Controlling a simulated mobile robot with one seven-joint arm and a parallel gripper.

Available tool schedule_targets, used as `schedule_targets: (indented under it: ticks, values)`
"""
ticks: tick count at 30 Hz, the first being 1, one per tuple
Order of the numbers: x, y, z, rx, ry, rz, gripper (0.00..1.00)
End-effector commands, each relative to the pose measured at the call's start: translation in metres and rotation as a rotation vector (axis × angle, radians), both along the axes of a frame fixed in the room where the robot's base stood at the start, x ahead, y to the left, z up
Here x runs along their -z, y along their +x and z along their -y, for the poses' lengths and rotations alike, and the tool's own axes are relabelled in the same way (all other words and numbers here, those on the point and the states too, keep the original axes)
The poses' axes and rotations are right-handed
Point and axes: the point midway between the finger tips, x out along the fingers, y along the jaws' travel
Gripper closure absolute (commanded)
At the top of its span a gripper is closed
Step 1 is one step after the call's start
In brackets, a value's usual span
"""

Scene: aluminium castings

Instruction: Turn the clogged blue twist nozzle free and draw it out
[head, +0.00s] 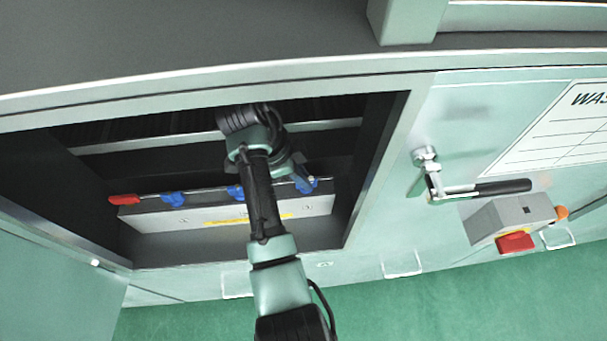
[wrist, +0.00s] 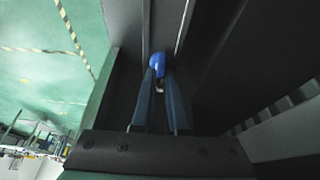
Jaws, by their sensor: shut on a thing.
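A row of blue twist nozzles sits on a light manifold bar (head: 190,215) inside the cabinet. My gripper (head: 299,180) is at the rightmost blue nozzle (head: 305,185). In the wrist view, my gripper (wrist: 158,76) is shut on that blue nozzle (wrist: 157,62), which shows between and beyond the fingertips. Its seat is hidden, so I cannot tell whether it is turned or loose. No clog is visible.
A red nozzle-like part (head: 124,199) is at the bar's left end. A crank handle (head: 490,188) and a grey box with a red part (head: 515,242) project from the panel outside.

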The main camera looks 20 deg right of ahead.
Motion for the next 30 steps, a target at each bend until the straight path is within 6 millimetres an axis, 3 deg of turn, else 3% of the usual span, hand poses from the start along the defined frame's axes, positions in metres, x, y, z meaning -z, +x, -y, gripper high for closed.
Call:
schedule_targets:
  ticks: [30]
  values:
    - [-0.002,-0.0039,0.0001,-0.508,0.0,-0.001,1.0]
